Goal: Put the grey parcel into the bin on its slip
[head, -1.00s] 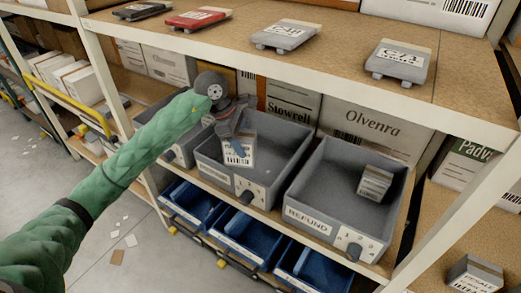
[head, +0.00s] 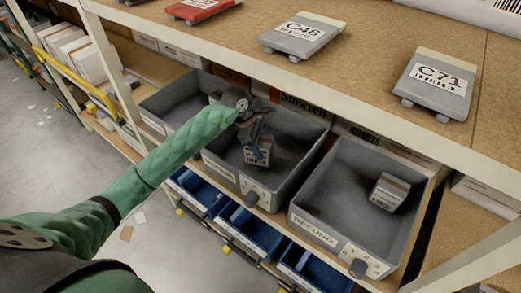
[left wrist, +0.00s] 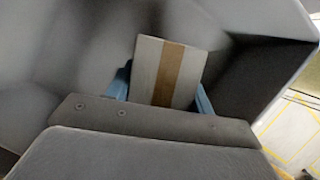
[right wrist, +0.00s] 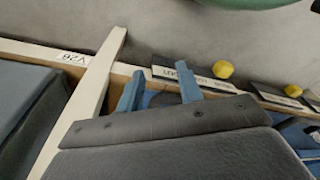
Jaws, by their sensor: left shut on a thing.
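The grey parcel (head: 257,154), with a white barcode label, is held by my left gripper (head: 257,144) inside the outline of the middle grey bin (head: 310,150). In the left wrist view, the parcel (left wrist: 150,70) shows a brown tape strip and sits between the two blue fingertips (left wrist: 162,90), with grey bin walls around it. Whether it touches the bin floor is hidden. The lettering on its label is too small to read. My right gripper (right wrist: 160,92) shows only in the right wrist view, fingers apart with nothing between them.
The right grey bin (head: 345,165) holds a small labelled parcel (head: 389,191). The left grey bin (head: 170,108) looks empty where visible. Blue bins (head: 250,232) stand below.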

